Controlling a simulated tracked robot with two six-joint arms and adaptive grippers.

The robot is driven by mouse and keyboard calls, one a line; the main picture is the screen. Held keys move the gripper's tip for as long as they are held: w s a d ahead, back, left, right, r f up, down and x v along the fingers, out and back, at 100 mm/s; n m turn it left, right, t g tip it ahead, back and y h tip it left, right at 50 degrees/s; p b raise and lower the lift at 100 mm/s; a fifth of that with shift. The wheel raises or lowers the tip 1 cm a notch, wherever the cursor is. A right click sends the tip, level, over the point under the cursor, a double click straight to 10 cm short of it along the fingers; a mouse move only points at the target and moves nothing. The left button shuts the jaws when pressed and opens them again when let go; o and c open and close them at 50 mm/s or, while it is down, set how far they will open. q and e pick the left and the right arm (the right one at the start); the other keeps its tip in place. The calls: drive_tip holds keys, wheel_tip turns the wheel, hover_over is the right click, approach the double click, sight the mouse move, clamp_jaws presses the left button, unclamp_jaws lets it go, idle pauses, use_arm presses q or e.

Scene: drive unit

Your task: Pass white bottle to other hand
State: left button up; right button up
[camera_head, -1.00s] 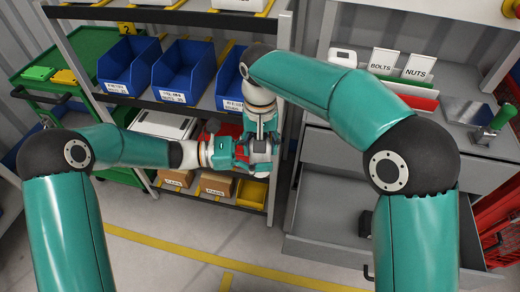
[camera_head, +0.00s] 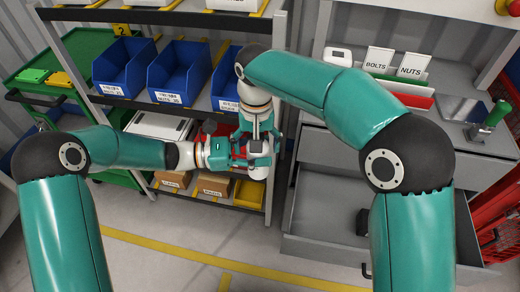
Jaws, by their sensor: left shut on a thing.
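The white bottle (camera_head: 259,171) is small in the head view and shows only in part between my two grippers. My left gripper (camera_head: 250,153) reaches in from the left and is shut on the bottle. My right gripper (camera_head: 260,136) comes down from above, right over the bottle and close against the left gripper. The two grippers overlap in the picture. I cannot tell whether the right fingers touch the bottle or are open or shut.
A shelf rack with blue bins (camera_head: 181,73) stands behind the grippers, with cardboard boxes and a yellow bin (camera_head: 249,193) lower down. A grey cabinet with an open drawer (camera_head: 325,215) is at right. A green cart (camera_head: 62,62) stands at left.

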drive_tip(key=shift+r, duration=0.1)
wheel_tip(320, 180, up, 11)
drive_tip(key=shift+w+r, duration=0.1)
drive_tip(key=shift+r, duration=0.05)
drive_tip(key=shift+w+f, duration=0.3)
drive_tip(key=w+d+f+t+y, duration=0.1)
drive_tip(key=d+f+t+y, duration=0.15)
drive_tip(key=d+f, duration=0.35)
drive_tip(key=w+d+f+t+y, duration=0.2)
drive_tip(key=d+f+t, duration=0.2)
drive_tip(key=f, duration=0.4)
drive_tip(key=s+d+f+m+g+h, duration=0.1)
drive_tip(key=s+d+f+m+g, duration=0.3)
drive_tip(key=s+f, duration=0.65)
drive_tip(key=s+d+f+m+g, duration=0.1)
drive_tip(key=s+d+f+m, duration=0.3)
drive_tip(key=s+f, duration=0.7)
drive_tip(key=s+a+f+n, duration=0.4)
drive_tip(key=a+f+n, duration=0.1)
drive_tip(key=f, duration=0.1)
drive_tip(key=shift+a+f+n+g, duration=0.3)
drive_tip(key=shift+a+f+g, duration=0.05)
drive_tip(key=shift+a+g, duration=0.1)
